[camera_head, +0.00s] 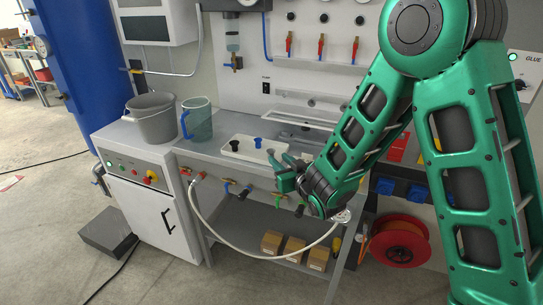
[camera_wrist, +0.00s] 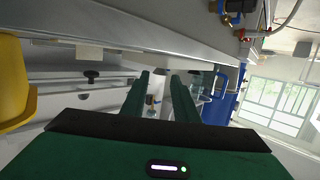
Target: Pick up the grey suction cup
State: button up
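A white tray (camera_head: 246,157) sits on the grey bench top, left of my gripper in the head view. It holds small dark blue or black pieces, one at the back (camera_head: 257,142) and one at the left (camera_head: 234,145). I cannot make out a grey suction cup for certain; part of the tray's right end is hidden by my gripper. My gripper (camera_head: 279,172) is at the bench's front edge, beside the tray's right end. In the wrist view my gripper (camera_wrist: 163,80) has its two green fingers apart, with nothing held between them.
A grey bucket (camera_head: 153,121) and a clear blue jug (camera_head: 198,122) stand on the left of the bench. Coloured valves (camera_head: 228,184) and a pale hose (camera_head: 211,229) line the front edge. Boxes (camera_head: 294,246) sit on the lower shelf; a red reel (camera_head: 398,243) is at right.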

jog(key=x, duration=0.5)
grip_shut()
